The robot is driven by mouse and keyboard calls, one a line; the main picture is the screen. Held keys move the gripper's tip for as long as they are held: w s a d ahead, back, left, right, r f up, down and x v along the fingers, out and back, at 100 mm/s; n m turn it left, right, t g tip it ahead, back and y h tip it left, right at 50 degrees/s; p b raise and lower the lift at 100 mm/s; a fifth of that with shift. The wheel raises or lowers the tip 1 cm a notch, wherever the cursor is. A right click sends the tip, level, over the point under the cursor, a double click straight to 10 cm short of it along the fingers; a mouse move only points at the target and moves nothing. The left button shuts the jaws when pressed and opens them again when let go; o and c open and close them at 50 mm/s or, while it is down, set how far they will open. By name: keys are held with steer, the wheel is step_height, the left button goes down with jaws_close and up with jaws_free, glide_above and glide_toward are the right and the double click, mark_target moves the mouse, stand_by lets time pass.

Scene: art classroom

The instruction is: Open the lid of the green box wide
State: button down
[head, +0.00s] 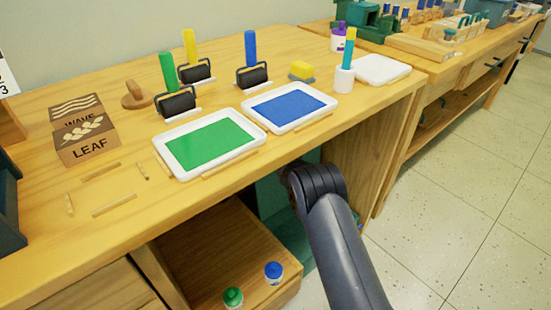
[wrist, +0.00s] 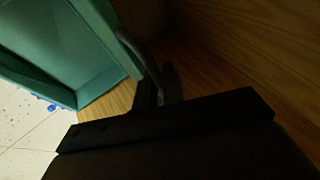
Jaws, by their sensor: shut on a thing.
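The green box (head: 295,238) is on the lower level under the workbench in the head view, partly hidden by my arm and the bench top. In the wrist view, teal walls and a flat teal surface of the box (wrist: 95,75) fill the upper left. I cannot tell clearly which part is lid and which is body. A dark curved handle (wrist: 138,48) runs from the teal edge down to my gripper (wrist: 160,88). My gripper is shut on this handle. The head view hides my gripper beneath the bench edge.
The bench top (head: 120,225) overhangs my arm and carries a green ink tray (head: 210,142) and a blue ink tray (head: 290,106). Green (head: 233,297) and blue-capped (head: 273,272) jars stand on the lower shelf. Tiled floor (head: 460,200) is clear at right.

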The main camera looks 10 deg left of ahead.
steer(key=shift+w+a+f, duration=0.1)
steer(key=shift+a+f, duration=0.05)
steer(key=shift+f, duration=0.05)
stand_by(0.4)
steer(key=c, duration=1.5)
jaws_free()
steer(key=shift+c, duration=0.2)
